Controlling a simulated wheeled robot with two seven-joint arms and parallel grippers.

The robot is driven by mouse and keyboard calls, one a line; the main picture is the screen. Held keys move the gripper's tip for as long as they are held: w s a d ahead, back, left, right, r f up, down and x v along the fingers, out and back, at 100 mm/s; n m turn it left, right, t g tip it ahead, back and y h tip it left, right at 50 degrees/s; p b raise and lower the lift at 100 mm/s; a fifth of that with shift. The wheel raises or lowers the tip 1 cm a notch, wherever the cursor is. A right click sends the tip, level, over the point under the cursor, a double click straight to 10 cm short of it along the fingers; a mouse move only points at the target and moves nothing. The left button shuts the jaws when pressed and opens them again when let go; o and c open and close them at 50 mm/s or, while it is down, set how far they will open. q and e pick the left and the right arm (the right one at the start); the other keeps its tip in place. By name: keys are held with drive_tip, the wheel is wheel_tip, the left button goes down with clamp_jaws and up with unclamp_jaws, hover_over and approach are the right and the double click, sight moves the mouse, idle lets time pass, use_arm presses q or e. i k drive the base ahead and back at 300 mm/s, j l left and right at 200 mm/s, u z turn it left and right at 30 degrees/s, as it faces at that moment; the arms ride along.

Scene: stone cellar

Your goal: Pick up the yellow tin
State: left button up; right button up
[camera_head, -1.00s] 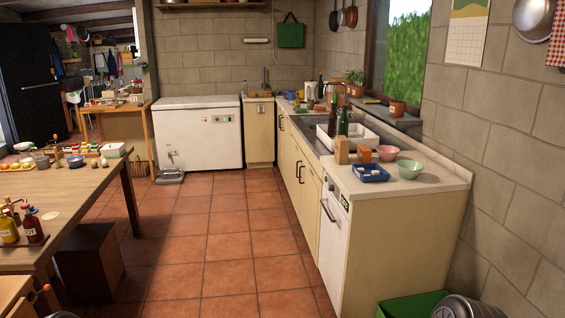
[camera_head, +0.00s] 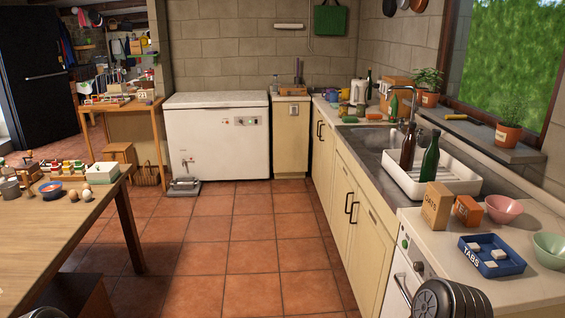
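I cannot pick out a yellow tin for certain in this view. A small yellowish item (camera_head: 345,94) stands far back on the right-hand counter, too small to identify. Neither of my grippers shows. Only a dark rounded part of my own arm shows at the bottom right, in front of the counter's near end, and a small dark part at the bottom left.
The counter (camera_head: 420,224) on the right holds a cardboard box (camera_head: 437,206), an orange box (camera_head: 467,210), a blue tray (camera_head: 491,257), bowls and a white rack (camera_head: 458,185) with bottles. A wooden table (camera_head: 60,235) stands left. The tiled floor (camera_head: 250,243) between is clear.

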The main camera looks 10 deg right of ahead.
sight(343, 108)
drive_tip(key=i+j+z, duration=0.15)
drive_tip(key=i+z, duration=0.25)
drive_tip(key=i, duration=0.2)
drive_tip(key=i+j+z, duration=0.4)
drive_tip(key=i, duration=0.15)
drive_tip(key=i+j+z, duration=0.4)
drive_tip(key=i, duration=0.15)
drive_tip(key=i+j+z, duration=0.4)
drive_tip(key=j, duration=0.2)
drive_tip(key=i+j, duration=0.35)
drive_tip(key=j, duration=0.25)
drive_tip(key=i+j, duration=0.35)
drive_tip(key=j, duration=0.25)
drive_tip(key=i+j+u, duration=0.1)
drive_tip(key=i+j, duration=0.3)
drive_tip(key=j, duration=0.2)
drive_tip(key=i+j, duration=0.35)
drive_tip(key=j, duration=0.25)
drive_tip(key=i+j, duration=0.4)
drive_tip(key=j, duration=0.15)
drive_tip(key=i+j+u, duration=0.1)
drive_tip(key=i+j, duration=0.25)
drive_tip(key=j, duration=0.25)
